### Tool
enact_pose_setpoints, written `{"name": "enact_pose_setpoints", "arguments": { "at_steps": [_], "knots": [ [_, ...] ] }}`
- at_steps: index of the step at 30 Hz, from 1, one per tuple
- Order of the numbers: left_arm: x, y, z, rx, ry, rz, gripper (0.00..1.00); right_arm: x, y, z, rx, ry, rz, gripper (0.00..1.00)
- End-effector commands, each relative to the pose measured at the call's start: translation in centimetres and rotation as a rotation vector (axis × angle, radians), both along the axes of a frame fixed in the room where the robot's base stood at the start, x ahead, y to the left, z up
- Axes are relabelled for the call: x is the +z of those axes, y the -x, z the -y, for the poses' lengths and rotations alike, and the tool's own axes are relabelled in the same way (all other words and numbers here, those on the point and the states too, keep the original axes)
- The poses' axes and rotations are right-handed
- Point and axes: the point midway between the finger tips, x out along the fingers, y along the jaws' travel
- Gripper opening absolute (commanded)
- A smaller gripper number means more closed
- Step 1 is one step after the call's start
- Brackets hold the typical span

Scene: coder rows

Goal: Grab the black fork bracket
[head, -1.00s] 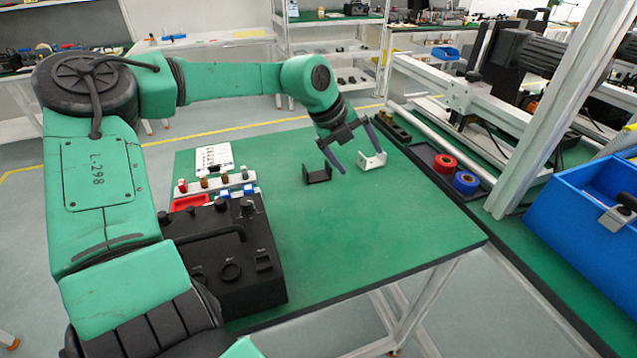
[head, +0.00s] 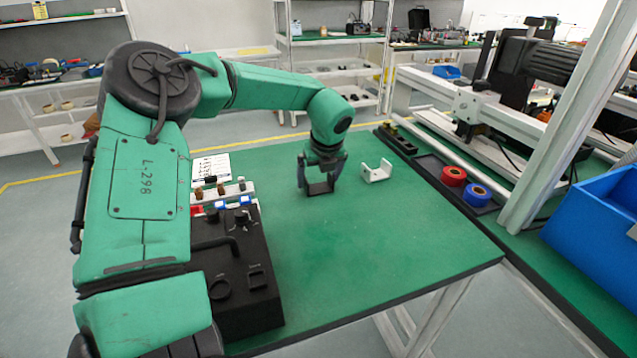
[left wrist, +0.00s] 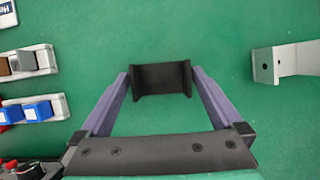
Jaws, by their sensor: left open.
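The black fork bracket (head: 319,188) stands on the green table (head: 380,240), a small U-shaped piece with two upright sides. In the left wrist view the black bracket (left wrist: 162,79) lies between the tips of my left gripper (left wrist: 160,80). In the head view my left gripper (head: 320,186) points down over the bracket, with one finger on each side. Its jaws are open, and a small gap shows at the fingertips. My right gripper is in neither view.
A white bracket (head: 377,171) stands to the right of the black one. A black control box (head: 235,285) and racks of small parts (head: 225,189) are on the left. Red tape (head: 453,176) and blue tape (head: 477,195) sit in a tray. The table's front middle is clear.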

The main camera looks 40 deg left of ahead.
Motion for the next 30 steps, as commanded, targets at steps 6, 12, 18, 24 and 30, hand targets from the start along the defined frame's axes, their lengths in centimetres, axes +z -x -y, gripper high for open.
{"name": "enact_pose_setpoints", "arguments": {
  "at_steps": [6,12,18,24,30],
  "knots": [
    [-0.8,-0.2,-0.2,0.000,0.001,0.002,1.00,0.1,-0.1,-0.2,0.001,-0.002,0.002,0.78],
    [-0.8,-0.2,-0.2,-0.001,0.001,0.002,0.43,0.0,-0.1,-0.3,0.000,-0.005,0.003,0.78],
    [-0.7,-0.2,-0.2,0.000,0.001,0.002,0.24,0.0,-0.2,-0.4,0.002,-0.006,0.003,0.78],
    [0.1,-0.2,-0.3,0.001,-0.001,0.005,0.24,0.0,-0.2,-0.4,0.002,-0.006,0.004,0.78],
    [3.9,-0.3,-0.3,0.001,-0.001,0.007,0.24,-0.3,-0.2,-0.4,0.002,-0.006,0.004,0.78]
  ]
}}
